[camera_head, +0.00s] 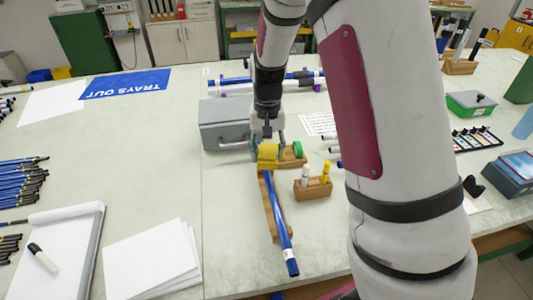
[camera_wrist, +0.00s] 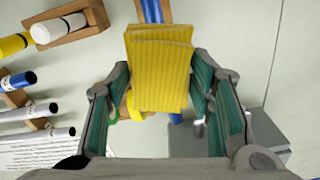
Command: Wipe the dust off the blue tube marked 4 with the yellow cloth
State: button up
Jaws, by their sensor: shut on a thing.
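The blue tube (camera_head: 283,235) lies lengthwise on a wooden rest (camera_head: 273,215) near the middle of the table, its near end with a white band towards me. I cannot read a number or make out dust on it. My gripper (camera_head: 268,143) is shut on the yellow cloth (camera_head: 268,155), over the far part of the tube. In the wrist view the folded cloth (camera_wrist: 160,70) sits between the teal finger pads. The blue tube (camera_wrist: 152,10) shows beyond it and hides under it. I cannot tell whether cloth and tube touch.
A wooden block with white and yellow bottles (camera_head: 313,188) stands close right of the tube. A grey box (camera_head: 222,125) is left of my gripper. More tubes (camera_head: 230,81) lie behind. White paper (camera_head: 152,258) lies at front left; the table between is clear.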

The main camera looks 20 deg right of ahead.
jog(key=shift+r+p, duration=0.65)
jog(key=shift+r, duration=0.6)
